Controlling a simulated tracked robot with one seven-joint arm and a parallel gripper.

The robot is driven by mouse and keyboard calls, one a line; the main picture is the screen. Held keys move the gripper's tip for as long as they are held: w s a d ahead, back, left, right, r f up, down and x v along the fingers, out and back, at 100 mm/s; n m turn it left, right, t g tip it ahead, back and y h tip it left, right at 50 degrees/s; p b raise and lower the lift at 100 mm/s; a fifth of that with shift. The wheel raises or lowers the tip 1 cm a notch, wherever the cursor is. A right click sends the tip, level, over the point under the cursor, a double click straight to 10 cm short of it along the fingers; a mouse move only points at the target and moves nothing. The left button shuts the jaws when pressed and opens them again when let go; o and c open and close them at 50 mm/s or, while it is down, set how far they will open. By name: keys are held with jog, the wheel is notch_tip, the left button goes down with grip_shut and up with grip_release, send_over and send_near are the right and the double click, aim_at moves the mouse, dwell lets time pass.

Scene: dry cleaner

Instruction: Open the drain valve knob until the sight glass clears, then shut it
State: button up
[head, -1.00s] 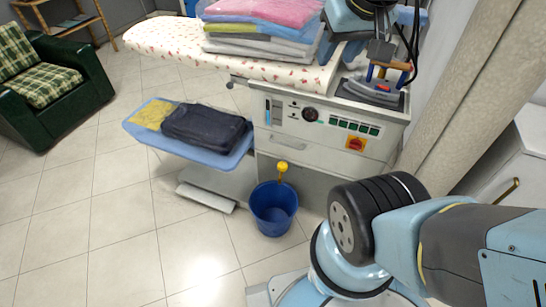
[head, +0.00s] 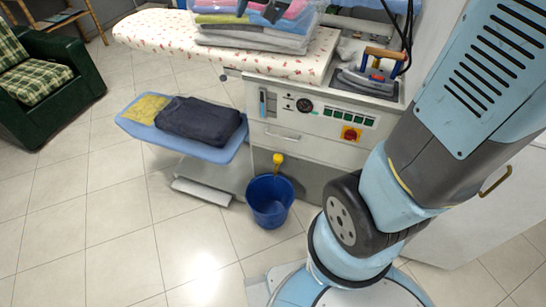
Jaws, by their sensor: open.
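A yellow knob (head: 278,158), which looks like the drain valve knob, sticks out low on the front of the ironing station, just above a blue bucket (head: 270,203). A narrow upright strip with blue in it, likely the sight glass (head: 263,102), is at the left of the control panel; its level is too small to read. My gripper (head: 258,8) shows only partly at the top edge, its two dark fingertips apart and nothing seen between them. It overlaps the stacked clothes in the picture, well above the yellow knob and apart from it.
The panel carries a round gauge (head: 304,105), green buttons and a red switch on a yellow plate (head: 351,134). An iron (head: 376,80) rests on top at right. A blue shelf (head: 150,133) with folded dark cloth juts out left.

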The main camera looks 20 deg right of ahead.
jog(key=w+a+f+m+t, duration=0.1)
jog(key=w+a+f+m, duration=0.35)
jog(key=w+f, duration=1.05)
jog(key=w+a+f+h, duration=0.2)
jog(key=w+a+f, duration=0.1)
jog(key=w+f, duration=0.3)
jog(key=m+g+h, duration=0.1)
jog(key=m+h, duration=0.4)
jog(key=h, duration=0.7)
send_near(276, 158)
jog(key=shift+n, duration=0.25)
jog(key=x, duration=0.9)
jog(key=shift+w+d+f, duration=0.15)
jog(key=shift+w+d, duration=0.05)
jog(key=shift+d, duration=0.1)
jog(key=shift+c, duration=0.2)
